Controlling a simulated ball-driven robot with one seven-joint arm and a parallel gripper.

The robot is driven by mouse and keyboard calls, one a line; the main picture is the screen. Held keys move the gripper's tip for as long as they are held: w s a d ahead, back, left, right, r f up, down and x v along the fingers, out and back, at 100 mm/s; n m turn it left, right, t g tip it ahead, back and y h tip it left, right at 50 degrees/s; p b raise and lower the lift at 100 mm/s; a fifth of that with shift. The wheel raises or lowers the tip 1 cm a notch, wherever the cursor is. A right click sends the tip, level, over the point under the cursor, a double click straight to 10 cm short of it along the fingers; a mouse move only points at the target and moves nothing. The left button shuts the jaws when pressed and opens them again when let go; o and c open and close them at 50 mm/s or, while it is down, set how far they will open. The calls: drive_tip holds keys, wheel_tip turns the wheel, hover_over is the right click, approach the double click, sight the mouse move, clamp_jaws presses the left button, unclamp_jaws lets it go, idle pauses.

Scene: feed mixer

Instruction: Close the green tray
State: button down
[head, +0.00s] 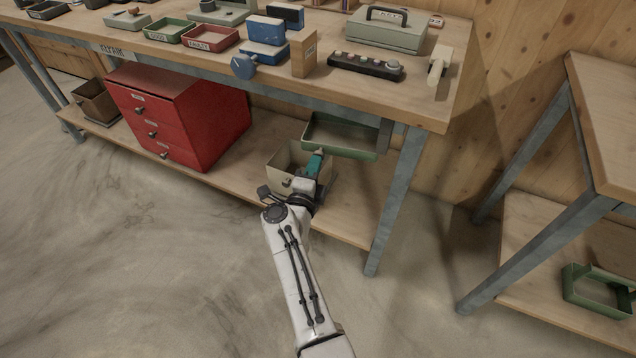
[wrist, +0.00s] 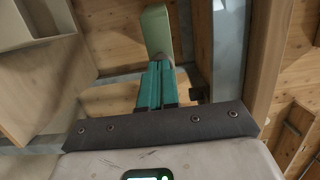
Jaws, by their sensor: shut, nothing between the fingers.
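The green tray (head: 345,149) hangs under the workbench top near its right front leg. It stands out like a drawer, and its inside shows from above. My gripper (head: 318,154) is beside the tray's left front corner, low under the bench, with teal fingers shut and empty. In the wrist view the shut fingers (wrist: 157,70) point at a pale green end piece (wrist: 157,30), which looks like part of the tray. I cannot tell whether the fingertips touch it.
A beige open box (head: 284,163) stands on the lower shelf behind my gripper. A red drawer cabinet (head: 180,115) is to its left. The bench leg (head: 395,200) stands right of the tray. Another green tray (head: 597,290) lies on the right-hand shelf. The floor in front is clear.

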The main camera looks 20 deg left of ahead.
sight(316, 147)
drive_tip(key=w+b, duration=0.1)
drive_tip(key=w+a+h+b, duration=0.1)
drive_tip(key=b, duration=0.1)
drive_tip(key=w+m+b, duration=0.1)
drive_tip(key=shift+a+h, duration=0.3)
drive_tip(key=shift+a, duration=0.1)
drive_tip(key=shift+w+r, duration=0.15)
drive_tip(key=shift+r, duration=0.15)
